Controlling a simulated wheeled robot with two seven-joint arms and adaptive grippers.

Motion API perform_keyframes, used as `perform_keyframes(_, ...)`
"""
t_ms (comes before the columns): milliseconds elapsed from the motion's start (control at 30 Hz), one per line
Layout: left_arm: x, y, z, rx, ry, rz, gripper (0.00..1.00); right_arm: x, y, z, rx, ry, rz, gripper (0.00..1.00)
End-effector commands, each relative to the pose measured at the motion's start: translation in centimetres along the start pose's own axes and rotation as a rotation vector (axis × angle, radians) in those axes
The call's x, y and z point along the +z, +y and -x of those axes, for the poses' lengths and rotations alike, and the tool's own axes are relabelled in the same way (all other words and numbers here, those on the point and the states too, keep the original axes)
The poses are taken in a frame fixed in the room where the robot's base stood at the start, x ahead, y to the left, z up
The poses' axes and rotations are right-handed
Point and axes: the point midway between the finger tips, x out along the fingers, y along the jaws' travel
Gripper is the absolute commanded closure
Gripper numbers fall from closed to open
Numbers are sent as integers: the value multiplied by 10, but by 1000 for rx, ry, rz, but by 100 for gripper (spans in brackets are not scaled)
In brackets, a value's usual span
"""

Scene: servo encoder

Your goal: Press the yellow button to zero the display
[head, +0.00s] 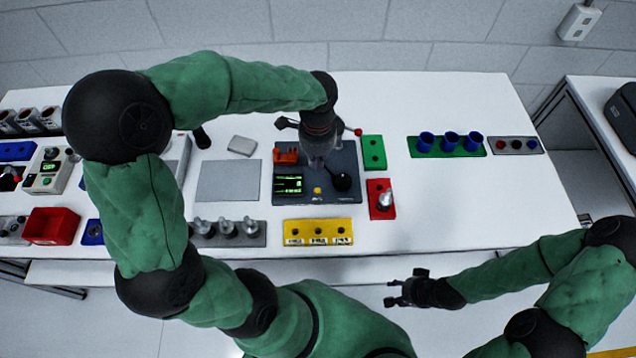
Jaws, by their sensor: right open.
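The yellow button (317,190) sits on a dark grey panel (328,198) on the white table. The display (288,184) with green characters is just left of the button; its reading is too small to make out. A black knob (342,181) is right of the button, and an orange part (286,156) is above the display. My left gripper (320,158) hangs over the upper part of the panel, apart from the button in the picture. Its fingers are blurred and seen from above, so I cannot tell their opening. My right gripper (393,292) is open and empty, in front of the table edge.
A yellow block with holes (318,225) lies in front of the panel. A red holder (375,205) and a green block (373,152) stand to its right. Blue cups (449,140) are farther right. A grey plate (228,180) lies left. The table's right front is clear.

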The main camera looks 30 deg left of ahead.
Motion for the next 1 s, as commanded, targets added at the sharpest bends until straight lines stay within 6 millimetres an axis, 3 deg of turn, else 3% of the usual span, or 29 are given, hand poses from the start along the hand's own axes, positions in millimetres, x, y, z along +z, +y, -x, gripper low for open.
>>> perform_keyframes(167,0,1,-16,3,-1,0,100,0,1,-4,0,0,0,54)
perform_keyframes(700,0,1,-113,4,-1,0,100,-1,9,-26,0,0,0,54)
perform_keyframes(1000,0,0,-138,1,0,1,100,-1,12,-33,0,0,0,54)
